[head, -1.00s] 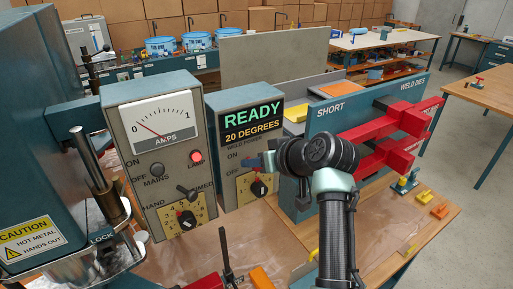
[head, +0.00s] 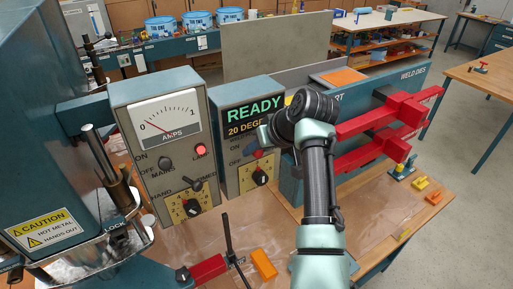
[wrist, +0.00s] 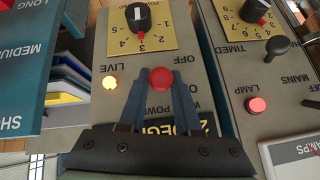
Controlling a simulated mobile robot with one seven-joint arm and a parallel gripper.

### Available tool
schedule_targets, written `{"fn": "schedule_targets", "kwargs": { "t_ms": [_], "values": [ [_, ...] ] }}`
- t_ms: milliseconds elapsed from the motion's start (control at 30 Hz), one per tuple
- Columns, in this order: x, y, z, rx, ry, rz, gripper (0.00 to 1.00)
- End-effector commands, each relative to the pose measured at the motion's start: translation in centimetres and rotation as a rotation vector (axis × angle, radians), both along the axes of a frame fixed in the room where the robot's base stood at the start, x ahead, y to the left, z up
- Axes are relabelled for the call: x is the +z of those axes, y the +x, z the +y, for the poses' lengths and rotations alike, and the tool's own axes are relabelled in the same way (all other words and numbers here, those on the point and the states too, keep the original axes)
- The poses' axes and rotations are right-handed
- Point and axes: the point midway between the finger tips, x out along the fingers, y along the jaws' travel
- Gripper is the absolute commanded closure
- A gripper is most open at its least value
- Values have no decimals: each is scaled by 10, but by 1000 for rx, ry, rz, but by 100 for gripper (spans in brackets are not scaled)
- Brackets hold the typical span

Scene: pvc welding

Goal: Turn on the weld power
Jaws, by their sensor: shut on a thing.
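The weld power switch has a round red knob (wrist: 161,78), which shows between the OFF lettering and the partly hidden POWER lettering in the wrist view. My gripper (wrist: 161,88) is shut on this knob, with a blue finger on each side. In the head view the red knob (head: 258,154) shows on the front of the grey-green control box (head: 231,176) under the READY display. My gripper (head: 264,138) is partly hidden there by my wrist.
A dial (head: 260,177) sits below the switch. The amps box (head: 145,90) with a lit red lamp (head: 201,150) stands to the left. Red clamp arms (head: 385,118) and the weld dies rack (head: 291,187) are at the right. A red-handled tool (head: 208,269) lies in front.

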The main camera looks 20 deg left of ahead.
Motion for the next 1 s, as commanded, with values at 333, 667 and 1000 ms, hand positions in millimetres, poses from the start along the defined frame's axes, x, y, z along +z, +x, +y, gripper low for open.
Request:
{"fn": "schedule_targets", "kwargs": {
  "t_ms": [333,667,1000],
  "values": [
    [1,0,0,0,1,-2,44],
    [14,-5,-11,-2,4,-6,44],
    [71,-28,-51,-2,3,-7,44]
  ]
}}
